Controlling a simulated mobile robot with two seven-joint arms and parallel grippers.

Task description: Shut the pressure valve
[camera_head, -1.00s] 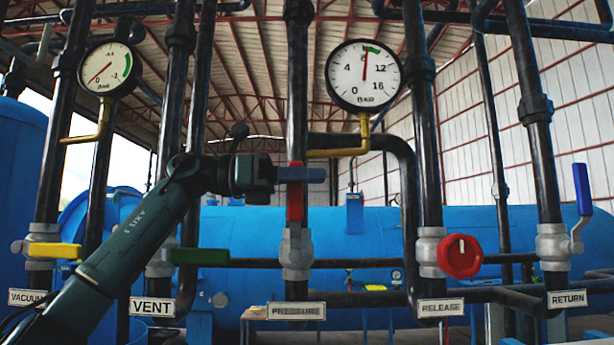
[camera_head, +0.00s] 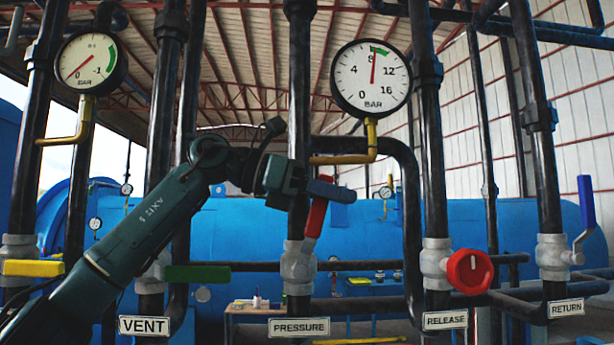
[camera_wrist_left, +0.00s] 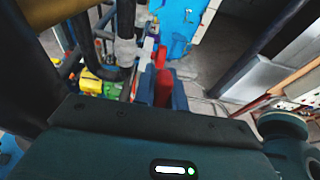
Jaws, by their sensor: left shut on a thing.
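The pressure valve is a grey body (camera_head: 297,267) on the middle black pipe, above the PRESSURE label (camera_head: 299,327). Its red lever (camera_head: 317,217) rises from the body and leans to the right, between upright and level. My left gripper (camera_head: 328,190) is shut on the upper end of the red lever. In the left wrist view the red lever (camera_wrist_left: 163,88) shows between the blue fingers. The pressure gauge (camera_head: 371,78) above reads a little over 8 bar. My right gripper is not in view.
The red round RELEASE knob (camera_head: 469,271) and the blue RETURN lever (camera_head: 586,202) are to the right. The green VENT lever (camera_head: 211,273) and a yellow lever (camera_head: 33,267) are to the left. A yellow elbow pipe (camera_head: 343,158) runs close above my gripper.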

